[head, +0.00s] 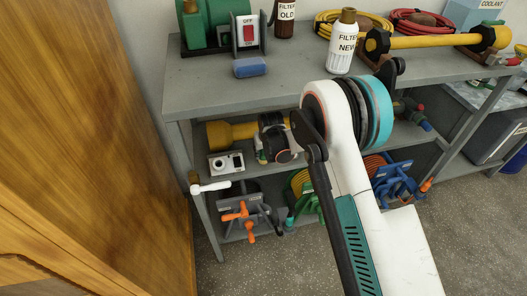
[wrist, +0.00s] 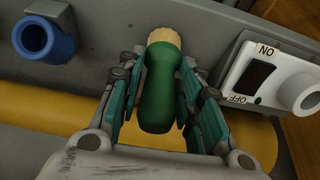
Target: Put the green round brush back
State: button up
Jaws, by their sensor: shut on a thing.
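The green round brush (wrist: 158,90) has a dark green handle and a pale cream end. In the wrist view it sits between the teal-lined fingers of my gripper (wrist: 160,112), which is shut on its handle. The cream end points toward the top of that view, over a grey surface. I cannot tell whether the brush touches that surface. In the head view my gripper (head: 272,145) is at the middle shelf (head: 186,137) of the grey workbench, under its top. The brush is mostly hidden there by my arm and gripper.
A white switch box (head: 226,163) stands left of my gripper; it is close on the right in the wrist view (wrist: 268,80). A yellow object (head: 228,133) lies behind. A blue tube-shaped holder (wrist: 44,40) shows in the wrist view. The benchtop (head: 205,85) is above.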

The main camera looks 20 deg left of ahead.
jog(key=shift+f, duration=0.2)
jog(key=o, duration=1.1)
jog(key=shift+c, duration=0.2)
jog(key=p+v, duration=0.3)
jog(key=v, duration=0.4)
jog(key=shift+d+r+p, duration=0.2)
jog(key=shift+r+p, duration=0.05)
jog(key=shift+p, duration=0.15)
